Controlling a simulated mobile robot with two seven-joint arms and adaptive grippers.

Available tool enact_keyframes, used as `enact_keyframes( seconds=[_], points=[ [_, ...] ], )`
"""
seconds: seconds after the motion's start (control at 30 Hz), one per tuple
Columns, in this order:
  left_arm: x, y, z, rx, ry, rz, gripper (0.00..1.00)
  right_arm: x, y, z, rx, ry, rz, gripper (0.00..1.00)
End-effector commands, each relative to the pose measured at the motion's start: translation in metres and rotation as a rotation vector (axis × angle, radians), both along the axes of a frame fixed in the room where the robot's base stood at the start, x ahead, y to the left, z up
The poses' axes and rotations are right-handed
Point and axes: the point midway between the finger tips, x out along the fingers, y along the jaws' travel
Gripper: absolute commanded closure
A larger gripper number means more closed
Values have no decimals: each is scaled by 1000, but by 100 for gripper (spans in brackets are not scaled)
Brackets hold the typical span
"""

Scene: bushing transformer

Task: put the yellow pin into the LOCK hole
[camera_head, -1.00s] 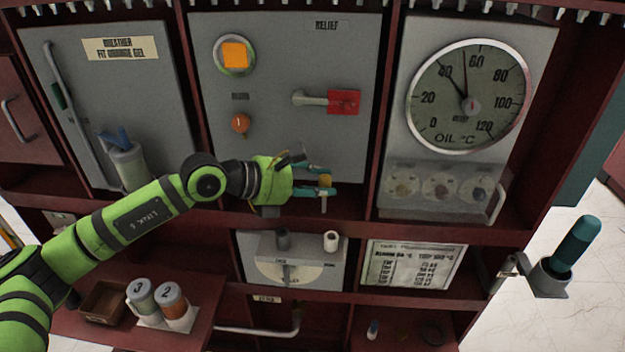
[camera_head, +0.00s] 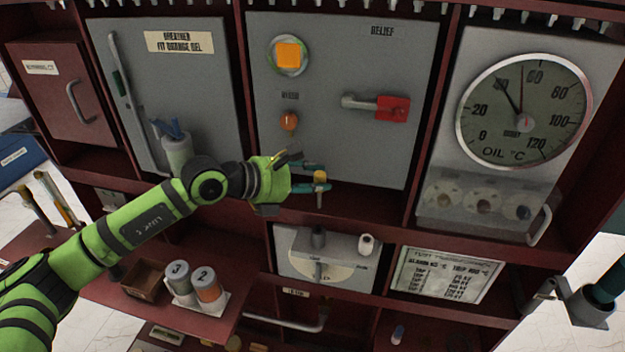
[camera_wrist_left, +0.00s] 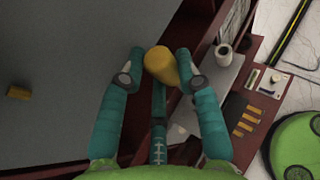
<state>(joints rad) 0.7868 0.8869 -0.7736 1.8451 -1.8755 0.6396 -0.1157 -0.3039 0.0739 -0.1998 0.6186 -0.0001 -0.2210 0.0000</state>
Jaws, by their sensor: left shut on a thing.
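The yellow pin (camera_head: 320,190) is held upright by my left gripper (camera_head: 312,178), whose teal fingers are shut on it. In the left wrist view the yellow pin (camera_wrist_left: 161,66) stands between the fingertips of the left gripper (camera_wrist_left: 158,80). Below it is a grey box (camera_head: 292,245) with a pale dial face. On its top are a dark grey socket (camera_head: 318,238) and a white socket (camera_head: 366,244). In the picture the pin hangs above the dark grey socket, clearly apart from it. The labels here are too small to read, so I cannot tell which hole is LOCK.
A grey panel with a red handle (camera_head: 392,108) stands behind the gripper. A dark red shelf edge (camera_head: 350,200) runs just below it. Numbered canisters (camera_head: 208,284) and a brown tray (camera_head: 146,279) sit on the lower left shelf. An oil gauge (camera_head: 525,108) is at the right.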

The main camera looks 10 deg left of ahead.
Motion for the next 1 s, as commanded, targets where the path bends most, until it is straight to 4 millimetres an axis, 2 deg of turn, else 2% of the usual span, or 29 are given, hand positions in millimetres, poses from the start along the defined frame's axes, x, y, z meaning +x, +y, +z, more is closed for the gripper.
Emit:
enact_keyframes(
  seconds=[0.17, 0.6, 0.77, 1.0],
  points=[
    [0, 0, -8, -3, 0, -2, 100, 0, -1, -11, -1, 0, 1, 60],
    [0, 0, -50, -2, -1, -2, 100, 3, -5, -48, -6, -4, 2, 60],
    [0, 0, -57, -2, -1, -2, 100, 4, -5, -54, -7, -6, 2, 60],
    [0, 0, -57, -2, -1, -2, 100, 4, -5, -54, -6, -6, 2, 60]
  ],
)
